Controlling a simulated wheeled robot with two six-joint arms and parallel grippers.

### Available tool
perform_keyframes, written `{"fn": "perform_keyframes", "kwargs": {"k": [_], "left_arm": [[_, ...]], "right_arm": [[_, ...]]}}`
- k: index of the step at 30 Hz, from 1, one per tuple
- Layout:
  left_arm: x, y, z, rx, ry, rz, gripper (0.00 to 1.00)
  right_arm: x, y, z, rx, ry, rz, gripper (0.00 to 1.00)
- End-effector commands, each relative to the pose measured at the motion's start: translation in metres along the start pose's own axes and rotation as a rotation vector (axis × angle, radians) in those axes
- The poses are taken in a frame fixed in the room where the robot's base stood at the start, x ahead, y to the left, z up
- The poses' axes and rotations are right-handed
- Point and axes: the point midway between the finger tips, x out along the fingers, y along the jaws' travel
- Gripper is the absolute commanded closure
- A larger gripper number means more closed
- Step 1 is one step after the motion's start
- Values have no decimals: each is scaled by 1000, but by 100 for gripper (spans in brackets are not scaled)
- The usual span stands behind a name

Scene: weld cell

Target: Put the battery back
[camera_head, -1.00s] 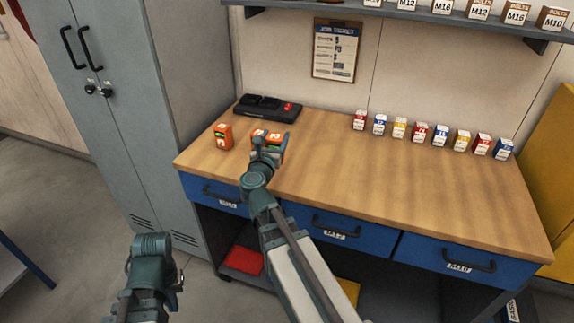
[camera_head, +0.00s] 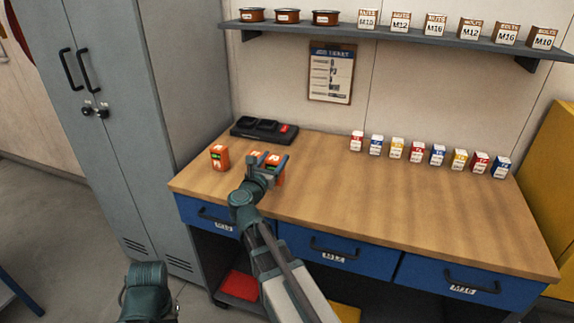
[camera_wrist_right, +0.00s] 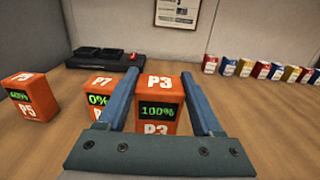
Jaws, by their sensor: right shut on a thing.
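My right gripper (camera_head: 267,165) is over the left part of the workbench, its fingers on either side of an orange battery marked P3 (camera_wrist_right: 160,106), whose display reads 100%. Its lower end is hidden, so I cannot tell whether it touches the bench. A second orange battery, P7 (camera_wrist_right: 98,90), reading 0%, stands just left of it. A third, P5 (camera_head: 219,157), stands further left; its display is hard to read. The black charger (camera_head: 264,131) lies behind them, with dark bays and a red patch at its right end.
A row of small labelled boxes (camera_head: 428,155) stands at the back right of the workbench (camera_head: 400,210). A shelf (camera_head: 400,37) with tins and bolt boxes hangs above. A grey locker (camera_head: 130,110) stands left. The bench's middle and front right are clear.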

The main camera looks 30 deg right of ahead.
Motion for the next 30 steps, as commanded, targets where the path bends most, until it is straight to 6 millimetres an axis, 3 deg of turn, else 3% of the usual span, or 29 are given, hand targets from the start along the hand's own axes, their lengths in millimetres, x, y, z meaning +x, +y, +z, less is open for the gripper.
{"fn": "perform_keyframes", "kwargs": {"k": [3,9,17,21,27,30], "left_arm": [[3,0,0,0,0,0,100],[5,0,0,0,0,0,100],[5,0,0,0,0,0,100],[7,1,0,0,0,0,100],[39,4,-2,0,0,0,100],[44,4,-2,0,0,0,100]], "right_arm": [[28,-7,-3,-1,-1,-3,100],[48,-15,-5,-1,-1,0,100],[52,-16,-5,-1,-1,0,100],[66,-20,-7,-1,-1,-1,100],[62,-20,-39,-1,-1,1,100],[62,-20,-44,-1,-1,1,100]]}}
